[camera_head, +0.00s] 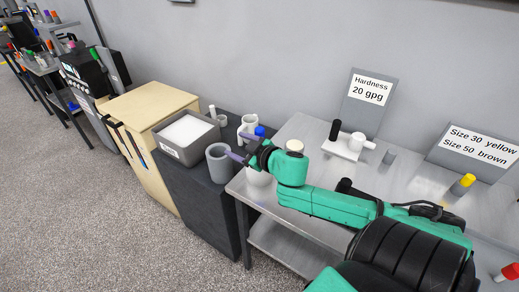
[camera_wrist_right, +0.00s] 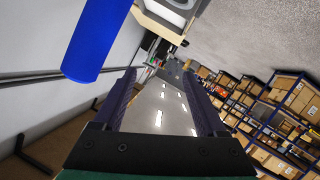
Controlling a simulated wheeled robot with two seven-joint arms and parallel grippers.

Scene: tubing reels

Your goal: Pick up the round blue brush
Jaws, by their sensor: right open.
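The round blue brush (camera_head: 260,131) shows as a small blue top just behind my right gripper in the head view; its lower part is hidden by the gripper and arm. In the right wrist view a large blue rounded cylinder (camera_wrist_right: 98,40), which looks like the brush, is close to the camera at upper left, outside the space between the fingers. My right gripper (camera_head: 237,147) is open with purple fingers above the dark cabinet's right side. In the wrist view the gripper (camera_wrist_right: 158,75) has nothing between its fingers. My left gripper is not in view.
A grey cup (camera_head: 218,172) stands just left of the gripper. A grey bin with white contents (camera_head: 163,149) and a white jug (camera_head: 248,124) are close by. A metal table (camera_head: 310,130) with a "Hardness 20 gpg" sign (camera_head: 368,92) lies to the right, under my arm.

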